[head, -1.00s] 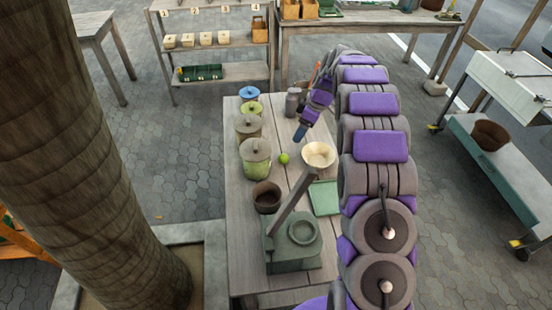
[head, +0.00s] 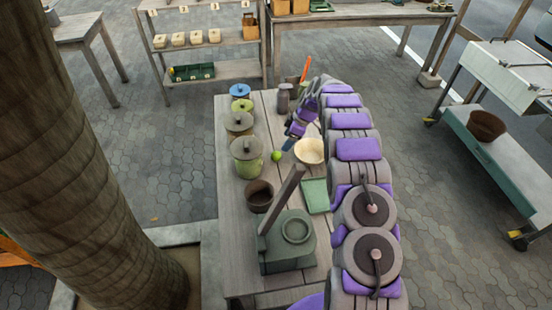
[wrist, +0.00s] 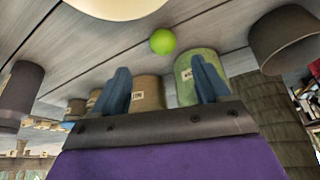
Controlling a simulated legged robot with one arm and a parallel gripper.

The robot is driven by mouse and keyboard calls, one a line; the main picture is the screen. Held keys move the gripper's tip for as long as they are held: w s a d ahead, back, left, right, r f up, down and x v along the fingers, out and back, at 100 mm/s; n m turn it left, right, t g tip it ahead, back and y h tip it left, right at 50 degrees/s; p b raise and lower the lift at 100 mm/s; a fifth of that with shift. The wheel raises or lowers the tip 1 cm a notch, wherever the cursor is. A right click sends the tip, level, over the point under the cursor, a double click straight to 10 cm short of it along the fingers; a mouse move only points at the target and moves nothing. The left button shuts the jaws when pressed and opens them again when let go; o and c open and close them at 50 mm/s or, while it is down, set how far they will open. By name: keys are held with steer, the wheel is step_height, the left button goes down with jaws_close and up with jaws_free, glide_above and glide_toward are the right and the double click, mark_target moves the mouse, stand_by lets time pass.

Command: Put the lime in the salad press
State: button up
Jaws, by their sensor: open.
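The lime (head: 276,156) is a small bright green ball on the wooden table, between the lidded jars and the cream bowl. In the wrist view the lime (wrist: 163,41) lies beyond and between the fingertips, apart from them. My gripper (head: 289,144) is just above and to the right of the lime, its blue fingers pointing down. In the wrist view my gripper (wrist: 163,78) is open and empty. The salad press (head: 288,248) is a grey-green block with a round cup and a raised lever, at the near end of the table.
Several lidded jars (head: 246,158) line the table's left edge. A cream bowl (head: 309,151) stands right of the lime. A dark brown pot (head: 260,197) and a green board (head: 315,195) lie between lime and press. A grey bottle (head: 284,98) stands behind.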

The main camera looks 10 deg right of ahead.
mark_target(278, 153)
steer(key=x, duration=0.3)
steer(key=shift+d+f+b, duration=0.15)
steer(key=shift+f+b, duration=0.15)
steer(key=a+f, duration=0.1)
steer(key=a+f+b, duration=0.1)
steer(key=a, duration=0.1)
steer(key=shift+w+f, duration=0.1)
steer(key=shift+f, duration=0.05)
step_height(278, 153, down, 3)
steer(key=shift+w+f+b, duration=0.1)
steer(key=shift+w+b, duration=0.05)
steer(key=shift+b, duration=0.3)
steer(key=shift+f, duration=0.1)
steer(key=shift+d, duration=0.1)
steer(key=shift+a, duration=0.4)
steer(key=c, duration=0.3)
steer(key=shift+a, duration=0.1)
steer(key=c, duration=0.3)
steer(key=shift+d, duration=0.35)
steer(key=c, duration=0.6)
